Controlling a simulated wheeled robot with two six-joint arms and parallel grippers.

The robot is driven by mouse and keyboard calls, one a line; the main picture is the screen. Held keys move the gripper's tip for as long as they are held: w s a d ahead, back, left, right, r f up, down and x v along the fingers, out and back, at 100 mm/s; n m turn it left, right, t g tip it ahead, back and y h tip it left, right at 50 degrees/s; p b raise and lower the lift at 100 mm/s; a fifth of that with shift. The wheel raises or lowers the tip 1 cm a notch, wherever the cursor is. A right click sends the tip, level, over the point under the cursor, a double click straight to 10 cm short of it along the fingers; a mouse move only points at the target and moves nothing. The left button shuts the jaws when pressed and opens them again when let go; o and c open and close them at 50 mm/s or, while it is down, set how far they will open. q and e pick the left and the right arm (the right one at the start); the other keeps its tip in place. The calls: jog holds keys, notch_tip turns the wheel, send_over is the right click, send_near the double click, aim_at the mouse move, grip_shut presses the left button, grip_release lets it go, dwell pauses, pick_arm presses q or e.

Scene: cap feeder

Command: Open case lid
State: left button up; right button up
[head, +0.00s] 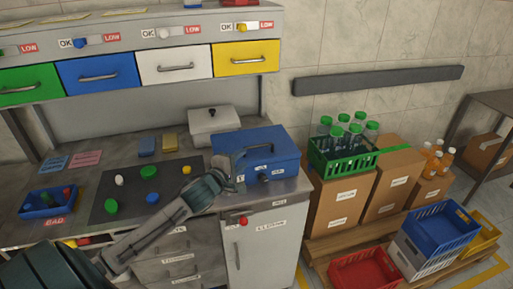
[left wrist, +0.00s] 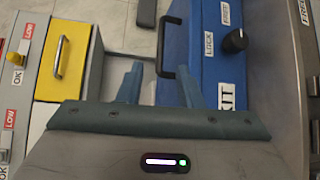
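The blue case (head: 281,148) sits on the right end of the worktop with its lid shut. It has a dark handle (head: 256,149) on top and a black knob (head: 263,178) on its front. In the left wrist view the case (left wrist: 207,70) fills the right side, with the handle (left wrist: 166,45) and the knob (left wrist: 236,40) beside LOCK and another label. My left gripper (head: 236,176) is at the case's left front corner. Its fingers (left wrist: 160,85) are apart, and the handle shows between them in that view; contact cannot be told. My right gripper is not in view.
A grey lidded box (head: 212,126) stands behind the case. Colored drawers (head: 176,66) hang above. A dark mat (head: 130,205) with several caps and a blue tray (head: 47,203) lie left. A green crate (head: 343,155) of bottles stands on cartons at the right.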

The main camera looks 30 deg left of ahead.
aim_at(257, 156)
pick_arm(q)
jog(key=w, duration=0.3)
jog(key=w+f+p, duration=0.1)
jog(key=w, duration=0.2)
jog(key=w+p, duration=0.1)
jog(key=w, duration=0.3)
jog(key=shift+a+f, duration=0.25)
jog(key=shift+a, duration=0.05)
jog(key=shift+c, duration=0.3)
grip_shut()
